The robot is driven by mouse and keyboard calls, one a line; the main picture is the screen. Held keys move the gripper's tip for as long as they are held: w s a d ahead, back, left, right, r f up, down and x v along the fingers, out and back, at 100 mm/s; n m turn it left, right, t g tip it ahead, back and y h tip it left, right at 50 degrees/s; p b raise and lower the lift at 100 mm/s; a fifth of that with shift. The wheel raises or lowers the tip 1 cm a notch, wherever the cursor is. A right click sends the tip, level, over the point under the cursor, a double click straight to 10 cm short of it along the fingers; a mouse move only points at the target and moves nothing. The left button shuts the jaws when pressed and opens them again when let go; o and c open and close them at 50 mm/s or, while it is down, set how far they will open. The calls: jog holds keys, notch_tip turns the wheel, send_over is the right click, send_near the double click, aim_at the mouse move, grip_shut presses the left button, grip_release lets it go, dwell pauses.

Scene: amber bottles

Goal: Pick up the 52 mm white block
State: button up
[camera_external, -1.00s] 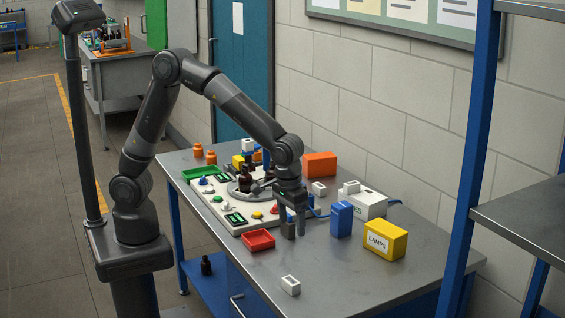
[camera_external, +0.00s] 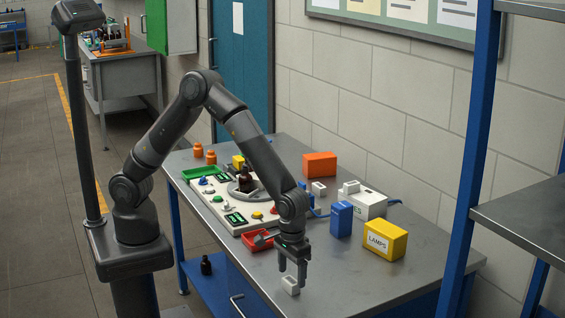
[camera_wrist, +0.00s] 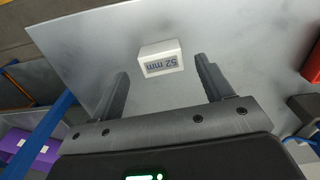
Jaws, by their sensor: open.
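The white block (camera_external: 290,285) lies on the bare metal table near its front edge. In the wrist view the white block (camera_wrist: 161,57) shows a grey label reading "52 mm", upside down in the picture. My gripper (camera_external: 292,279) is above the block in the external view, and its fingers hide part of it. In the wrist view my gripper (camera_wrist: 163,75) is open and empty. The block sits beyond the fingertips, between their lines, with clear room on both sides.
A red tray (camera_external: 253,241) is left of my gripper, next to the white board with amber bottle (camera_external: 246,180). A yellow LAMPS box (camera_external: 385,240), a blue box (camera_external: 341,219) and a white box (camera_external: 363,205) stand to the right. The table (camera_external: 345,283) around the block is clear.

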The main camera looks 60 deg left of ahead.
aim_at(291, 280)
notch_tip(291, 280, down, 4)
jog(key=shift+a+r, duration=0.1)
jog(key=shift+r, duration=0.05)
jog(key=shift+c, duration=0.4)
jog(key=c, duration=1)
jog(key=shift+r, duration=0.1)
